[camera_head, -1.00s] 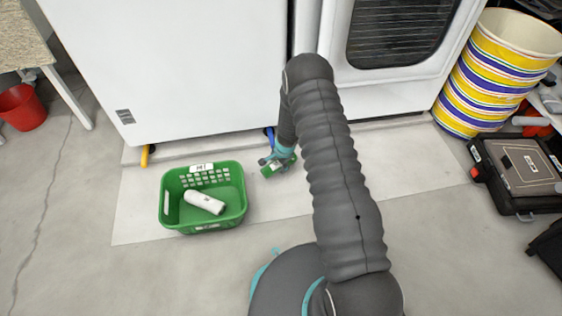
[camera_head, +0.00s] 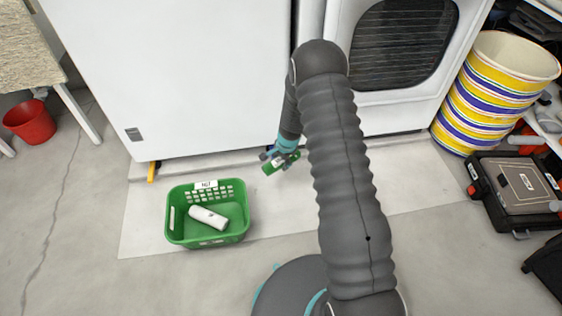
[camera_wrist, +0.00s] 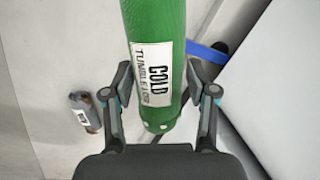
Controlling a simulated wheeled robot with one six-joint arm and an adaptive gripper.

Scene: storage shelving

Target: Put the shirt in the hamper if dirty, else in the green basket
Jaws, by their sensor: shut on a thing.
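My gripper (camera_head: 276,156) is shut on a green rolled cloth (camera_head: 281,163), held near the base of the white appliance. In the wrist view the green roll (camera_wrist: 155,75) stands between the fingers, with a white label reading "COLD TUMBLE LOW" and small pale marks at its lower end. I cannot tell whether it is a shirt, and I see no clear dirt on it. The green basket (camera_head: 209,238) stands on the floor to the left of my gripper. A white roll (camera_head: 208,217) lies inside it, and its rim label looks like "HOT". No clear hamper is in view.
A grey-brown labelled roll (camera_wrist: 86,112) lies left of the gripper in the wrist view. Yellow, white and purple striped tubs (camera_head: 488,100) stand at right, near a black case (camera_head: 514,190). A red bucket (camera_head: 30,122) is at far left. Floor around the basket is clear.

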